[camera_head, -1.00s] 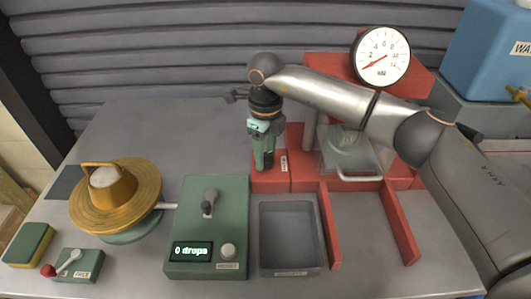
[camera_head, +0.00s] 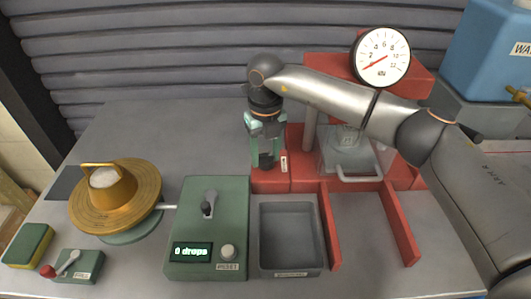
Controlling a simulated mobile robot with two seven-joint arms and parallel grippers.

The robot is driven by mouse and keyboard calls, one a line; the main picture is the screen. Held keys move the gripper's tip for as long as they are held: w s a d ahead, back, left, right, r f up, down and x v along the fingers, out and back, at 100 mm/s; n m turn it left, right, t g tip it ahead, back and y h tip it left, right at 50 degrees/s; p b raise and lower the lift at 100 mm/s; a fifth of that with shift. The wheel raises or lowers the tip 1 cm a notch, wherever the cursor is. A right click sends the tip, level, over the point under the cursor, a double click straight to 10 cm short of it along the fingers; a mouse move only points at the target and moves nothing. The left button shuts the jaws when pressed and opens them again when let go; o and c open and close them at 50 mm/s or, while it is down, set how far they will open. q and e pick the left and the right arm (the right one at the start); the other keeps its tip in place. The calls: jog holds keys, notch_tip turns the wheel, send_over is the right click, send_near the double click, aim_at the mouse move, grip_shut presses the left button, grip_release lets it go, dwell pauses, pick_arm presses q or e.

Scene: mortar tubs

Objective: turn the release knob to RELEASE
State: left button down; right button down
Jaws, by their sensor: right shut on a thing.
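My right gripper (camera_head: 266,158) points down at the left part of the red press base (camera_head: 268,184), fingers low at the block. It is shut on the release knob, which is mostly hidden between the green-tipped fingers. A small white label (camera_head: 284,164) sits on the block just right of the fingers; its text is too small to read. The round gauge (camera_head: 382,57) on the red press has its red needle near the low end, close to 2. My left gripper is not in view.
A clear guard with a handle (camera_head: 358,178) stands right of the gripper, under my right arm. In front are a grey tray (camera_head: 291,273), a green drop counter (camera_head: 228,190) reading 0 drops, and a brass flow table (camera_head: 85,215). A blue tank (camera_head: 490,50) stands back right.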

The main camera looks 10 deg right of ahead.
aim_at(265, 155)
dwell(0.4)
jog(key=shift+c, duration=1.5)
grip_release()
jog(key=shift+r, duration=0.15)
notch_tip(265, 155, up, 12)
jog(key=shift+r, duration=0.15)
